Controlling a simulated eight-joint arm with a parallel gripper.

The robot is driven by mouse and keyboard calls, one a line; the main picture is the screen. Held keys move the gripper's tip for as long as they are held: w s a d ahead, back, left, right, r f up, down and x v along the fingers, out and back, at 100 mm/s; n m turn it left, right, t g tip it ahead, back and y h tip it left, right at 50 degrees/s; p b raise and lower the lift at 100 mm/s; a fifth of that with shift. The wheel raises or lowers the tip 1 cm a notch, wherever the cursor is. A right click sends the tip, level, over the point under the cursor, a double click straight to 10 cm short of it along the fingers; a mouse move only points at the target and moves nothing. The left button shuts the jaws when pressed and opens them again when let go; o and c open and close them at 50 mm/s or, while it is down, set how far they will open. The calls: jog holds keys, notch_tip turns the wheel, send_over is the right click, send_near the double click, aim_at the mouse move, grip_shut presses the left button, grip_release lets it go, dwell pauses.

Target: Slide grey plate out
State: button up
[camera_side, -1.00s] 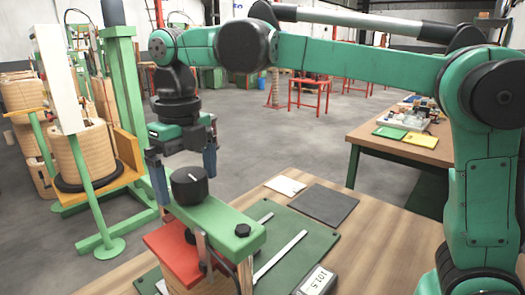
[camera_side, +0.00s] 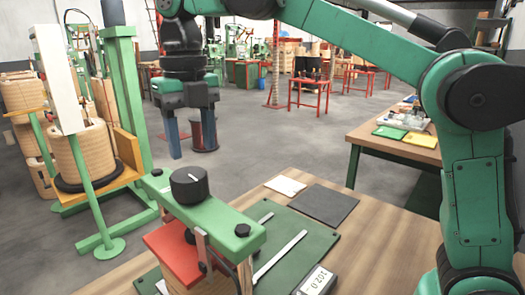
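A flat dark grey plate (camera_side: 324,204) lies on the wooden table, right of the clamp fixture and apart from it. The fixture has a green bar (camera_side: 215,222) with a black knob (camera_side: 189,186) on top, and a red plate (camera_side: 174,252) beneath it. My gripper (camera_side: 193,150) hangs in the air above and behind the knob. Its blue fingers are spread apart, with nothing seen held between them. What lies under the green bar is partly hidden.
A green mat (camera_side: 318,237) with pale metal strips lies beside the fixture. A meter (camera_side: 317,280) with a digital readout sits at the front. A white card (camera_side: 285,186) lies left of the grey plate. A green coil stand (camera_side: 128,120) rises at left.

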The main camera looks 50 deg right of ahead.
jog(key=d+f+m, duration=0.1)
jog(key=d+m, duration=1)
jog(key=m, duration=0.9)
jog(key=shift+n, duration=0.3)
jog(key=f, duration=1.7)
jog(key=shift+s+a+f, duration=0.2)
jog(key=shift+a+f, duration=0.15)
jog(key=shift+f, duration=2.9)
grip_shut()
